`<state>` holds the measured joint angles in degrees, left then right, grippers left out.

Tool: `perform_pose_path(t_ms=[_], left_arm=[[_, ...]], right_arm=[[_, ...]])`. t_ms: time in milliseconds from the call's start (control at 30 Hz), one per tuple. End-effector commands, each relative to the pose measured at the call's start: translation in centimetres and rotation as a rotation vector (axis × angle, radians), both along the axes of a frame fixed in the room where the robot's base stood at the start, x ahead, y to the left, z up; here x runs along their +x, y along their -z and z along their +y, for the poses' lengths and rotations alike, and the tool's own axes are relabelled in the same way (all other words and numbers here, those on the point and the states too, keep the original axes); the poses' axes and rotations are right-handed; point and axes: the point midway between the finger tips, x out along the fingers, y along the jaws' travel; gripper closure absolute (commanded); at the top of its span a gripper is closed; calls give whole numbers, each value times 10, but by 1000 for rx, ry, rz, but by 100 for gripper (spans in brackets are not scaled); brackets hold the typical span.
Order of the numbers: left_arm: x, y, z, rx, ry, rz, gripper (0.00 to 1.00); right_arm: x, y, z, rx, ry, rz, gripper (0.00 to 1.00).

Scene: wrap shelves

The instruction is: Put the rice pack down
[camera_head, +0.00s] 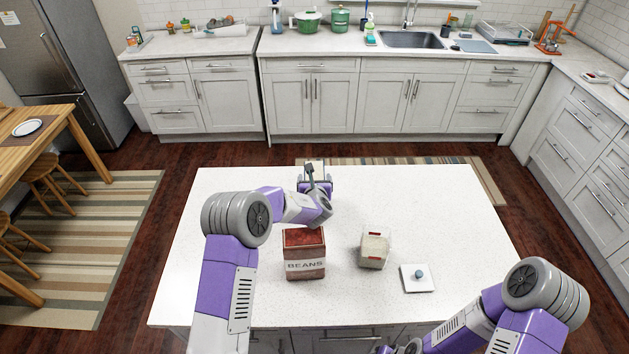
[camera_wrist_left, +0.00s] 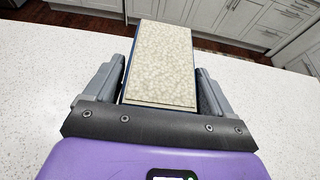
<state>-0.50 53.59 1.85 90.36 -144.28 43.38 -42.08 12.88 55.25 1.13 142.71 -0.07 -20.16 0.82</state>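The rice pack (camera_wrist_left: 160,62) is a box with a pale speckled face and dark blue sides. In the left wrist view it stands between the two fingers of my left gripper (camera_wrist_left: 160,88), which are closed against its sides. In the head view my left gripper (camera_head: 316,184) is at the far edge of the white island counter (camera_head: 220,260), and only a small pale part of the pack (camera_head: 314,166) shows. I cannot tell whether the pack touches the counter.
A red-brown beans box (camera_head: 305,262) stands in front of my left gripper. A cream canister (camera_head: 374,249) with a red handle stands to its right, near a white square lid (camera_head: 417,287) with a blue knob. The counter's left and right sides are clear.

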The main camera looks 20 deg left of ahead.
Motion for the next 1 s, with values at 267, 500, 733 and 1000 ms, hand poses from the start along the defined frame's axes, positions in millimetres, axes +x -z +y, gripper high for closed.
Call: perform_pose_path(t_ms=[267,500,733,1000], left_arm=[[0,0,0,0,0,1,0],[-4,-5,-1,0,0,0,0],[-37,-18,-11,0,3,0,0],[-81,-37,-24,0,1,0,0]], right_arm=[[0,0,0,0,0,0,49],[0,-3,0,0,0,0,49],[0,4,0,0,0,0,49],[0,12,0,0,0,0,49]])
